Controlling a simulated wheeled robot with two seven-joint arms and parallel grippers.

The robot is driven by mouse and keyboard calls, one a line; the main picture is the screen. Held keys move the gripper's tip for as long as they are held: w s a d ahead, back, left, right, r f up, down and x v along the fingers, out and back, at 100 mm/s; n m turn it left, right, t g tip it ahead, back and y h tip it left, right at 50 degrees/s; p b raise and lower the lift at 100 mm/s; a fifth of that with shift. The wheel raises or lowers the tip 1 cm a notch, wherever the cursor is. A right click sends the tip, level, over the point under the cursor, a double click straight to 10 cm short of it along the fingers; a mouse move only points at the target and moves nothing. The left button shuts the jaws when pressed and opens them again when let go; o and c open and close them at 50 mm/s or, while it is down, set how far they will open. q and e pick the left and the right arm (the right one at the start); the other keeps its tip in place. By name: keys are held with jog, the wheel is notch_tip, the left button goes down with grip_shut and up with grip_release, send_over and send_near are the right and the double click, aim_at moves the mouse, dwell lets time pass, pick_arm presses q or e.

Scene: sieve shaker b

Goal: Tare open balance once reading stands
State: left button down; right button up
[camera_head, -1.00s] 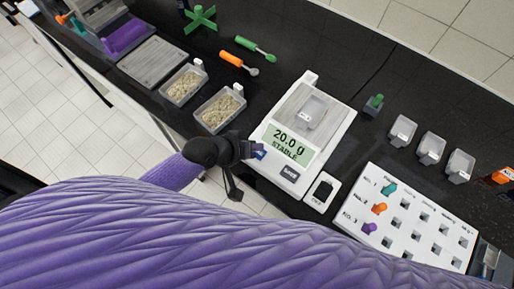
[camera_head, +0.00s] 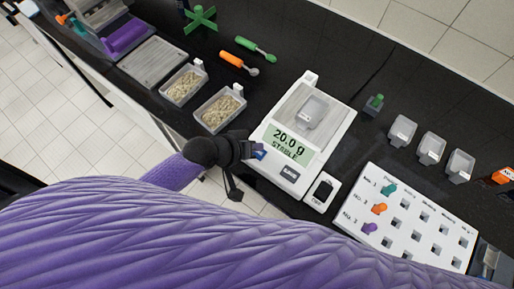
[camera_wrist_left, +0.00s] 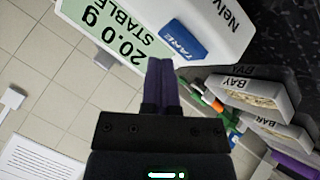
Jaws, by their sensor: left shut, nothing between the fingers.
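The white balance (camera_head: 329,144) stands on the black bench with a small clear tub (camera_head: 312,109) on its grey pan. Its green display (camera_head: 288,143) reads 20.0 g STABLE. My right gripper is not in view.
Two tubs of grains (camera_head: 219,109) stand left of the balance. Orange and green scoops (camera_head: 236,62) lie behind them.

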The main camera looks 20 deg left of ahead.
pick_arm(q)
jog(key=shift+f, duration=0.45)
jog(key=shift+f+b, duration=0.45)
jog(key=shift+b, duration=0.05)
dwell(0.6)
dwell(0.4)
jog(key=shift+r+p, duration=0.9)
jog(key=shift+p, duration=0.15)
notch_tip(320, 180, up, 5)
jog(key=p, duration=0.5)
jog(key=shift+r, duration=0.1)
